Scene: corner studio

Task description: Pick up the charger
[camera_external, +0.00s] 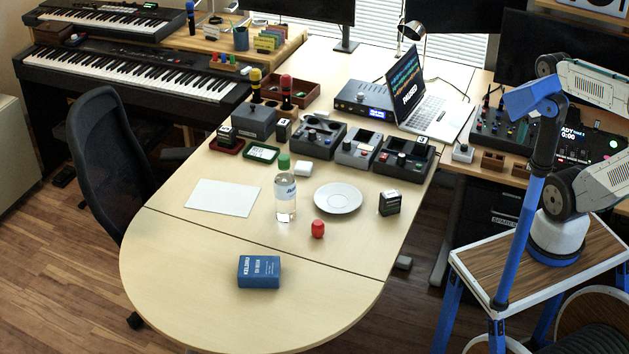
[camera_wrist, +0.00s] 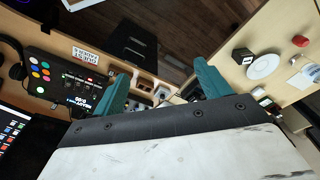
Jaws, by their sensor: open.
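I cannot tell for sure which thing is the charger. A small white block (camera_external: 303,168) on the table, right of the green-rimmed tray, may be it. Another small white block with a dark knob (camera_external: 462,153) sits on the right desk. My gripper (camera_wrist: 164,88) shows in the wrist view as two teal fingers spread apart, with nothing between them. It is away from the table's objects. In the external view only my arm shows at the right; the fingers cannot be made out there.
A bottle (camera_external: 285,199), white saucer (camera_external: 338,198), small black box (camera_external: 389,203), red object (camera_external: 318,229) and blue box (camera_external: 258,271) stand on the table. Several grey devices (camera_external: 357,147) and a laptop (camera_external: 422,110) are behind. The table's rounded front is mostly clear.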

